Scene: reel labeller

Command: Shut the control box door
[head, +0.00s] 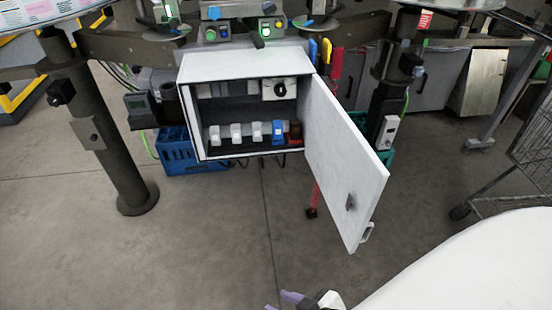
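The control box (246,68) is a light grey cabinet mounted under the machine, in the upper middle of the head view. Its door (342,158) is hinged on the box's right side and stands wide open, swung out towards me. Inside the box is a row of white, blue and red switches (256,132). One gripper (285,301) shows only in part at the bottom edge, below the door and apart from it. I cannot tell which gripper it is, or its opening.
Dark posts (105,130) stand left and right of the box. A blue crate (178,152) is on the floor behind it. A wire cart (520,165) stands at the right. The grey floor in front of the box is clear.

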